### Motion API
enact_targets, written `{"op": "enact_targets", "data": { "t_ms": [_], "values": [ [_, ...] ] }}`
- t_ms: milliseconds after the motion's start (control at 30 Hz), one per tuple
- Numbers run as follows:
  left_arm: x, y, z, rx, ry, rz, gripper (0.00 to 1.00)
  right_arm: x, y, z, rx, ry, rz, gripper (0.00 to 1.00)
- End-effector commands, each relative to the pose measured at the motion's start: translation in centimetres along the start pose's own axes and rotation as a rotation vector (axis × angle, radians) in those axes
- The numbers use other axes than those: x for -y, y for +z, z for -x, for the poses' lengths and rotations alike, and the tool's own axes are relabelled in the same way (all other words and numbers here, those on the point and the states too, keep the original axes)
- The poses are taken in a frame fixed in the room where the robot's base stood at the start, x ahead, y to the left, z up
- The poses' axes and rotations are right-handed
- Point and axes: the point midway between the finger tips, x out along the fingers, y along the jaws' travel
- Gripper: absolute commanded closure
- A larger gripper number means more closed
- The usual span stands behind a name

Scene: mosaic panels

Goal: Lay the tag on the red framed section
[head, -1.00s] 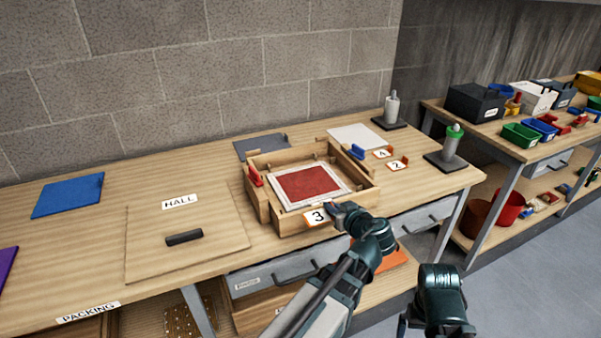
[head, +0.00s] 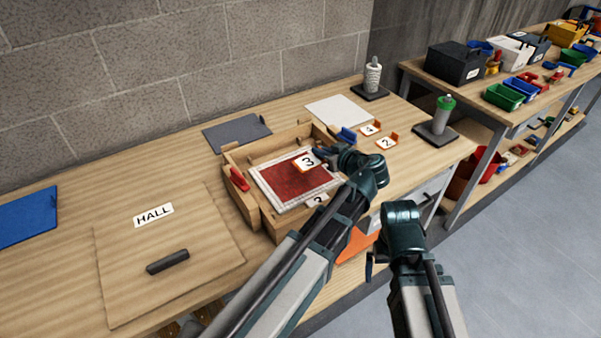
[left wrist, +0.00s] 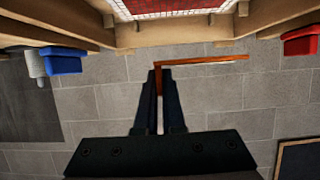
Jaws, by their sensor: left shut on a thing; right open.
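The red framed section (head: 285,188) is a red panel with a white border inside a wooden frame (head: 250,205) on the bench. My left gripper (head: 323,155) is shut on an orange-edged tag marked 3 (head: 304,164), held over the upper right part of the red panel. In the left wrist view the tag (left wrist: 215,62) shows nearly edge-on between the fingers, apart from the red panel (left wrist: 165,6) at the top. My right gripper (head: 371,262) is off the bench's front edge, with its fingers mostly hidden.
A partly hidden white label (head: 317,200) shows at the frame's front. Red (head: 239,179) and blue (head: 347,134) clamps sit on its sides. Tags 4 (head: 369,129) and 2 (head: 386,142) stand to the right, near a green-topped bottle (head: 443,115). The HALL board (head: 190,225) lies left.

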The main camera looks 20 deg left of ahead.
Motion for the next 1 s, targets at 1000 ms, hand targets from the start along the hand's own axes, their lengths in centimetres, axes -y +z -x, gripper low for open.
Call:
{"op": "enact_targets", "data": {
  "t_ms": [1000],
  "values": [
    [0.0,9.2,-3.8,0.0,0.0,0.0,1.0,0.9,-0.6,-9.8,0.0,0.0,0.0,0.0]
  ]
}}
